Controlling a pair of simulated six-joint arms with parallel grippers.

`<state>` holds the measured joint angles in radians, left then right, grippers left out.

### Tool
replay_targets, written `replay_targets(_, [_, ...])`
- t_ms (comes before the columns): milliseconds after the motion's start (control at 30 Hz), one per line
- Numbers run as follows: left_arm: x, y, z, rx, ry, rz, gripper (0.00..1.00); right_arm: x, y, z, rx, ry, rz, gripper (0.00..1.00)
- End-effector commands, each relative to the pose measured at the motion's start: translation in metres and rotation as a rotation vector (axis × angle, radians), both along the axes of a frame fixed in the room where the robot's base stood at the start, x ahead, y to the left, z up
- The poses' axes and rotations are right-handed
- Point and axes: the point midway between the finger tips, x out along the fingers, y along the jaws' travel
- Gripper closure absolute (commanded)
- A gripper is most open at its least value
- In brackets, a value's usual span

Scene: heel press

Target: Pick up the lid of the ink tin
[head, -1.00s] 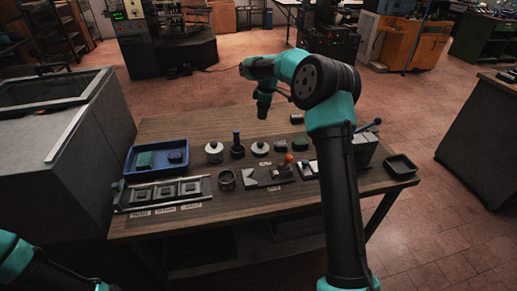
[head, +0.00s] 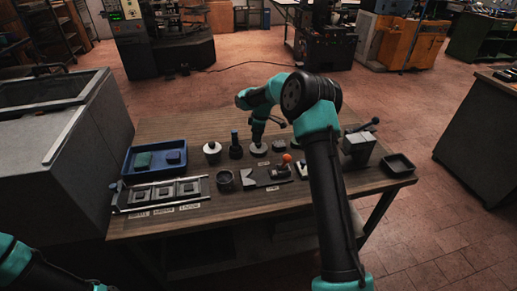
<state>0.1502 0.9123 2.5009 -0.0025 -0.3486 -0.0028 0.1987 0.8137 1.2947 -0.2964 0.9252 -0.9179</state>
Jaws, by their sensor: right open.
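Two pale round pieces with knobs stand in the back row on the table: one at the left (head: 213,148) and one further right (head: 258,150). I cannot tell for sure which is the lid of the ink tin. A dark, round, open-topped cup (head: 225,181) stands in front of them and may be the tin. My right gripper (head: 257,143) is open, pointing down right at the right-hand pale piece and hiding its knob. Whether it touches the knob is too small to tell. My left gripper is out of view; only its arm shows at bottom left.
A dark post with a blue top (head: 236,147) stands just left of my right gripper. A blue tray (head: 155,159) and a framed fixture (head: 161,193) lie at the left. An orange-knobbed device (head: 287,159) stands in front. A black tray (head: 398,167) is at the right.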

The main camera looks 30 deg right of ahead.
Motion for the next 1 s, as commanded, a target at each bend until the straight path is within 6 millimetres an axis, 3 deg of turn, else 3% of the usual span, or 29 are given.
replay_targets(333, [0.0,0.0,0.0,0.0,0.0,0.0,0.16,-0.001,-0.001,-0.006,0.0,0.001,0.0,0.38])
replay_targets(700, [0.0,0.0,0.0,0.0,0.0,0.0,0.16,0.0,-0.004,-0.05,-0.001,0.001,0.0,0.38])
replay_targets(1000, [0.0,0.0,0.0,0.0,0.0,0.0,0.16,0.0,-0.003,-0.052,-0.001,-0.001,0.0,0.38])
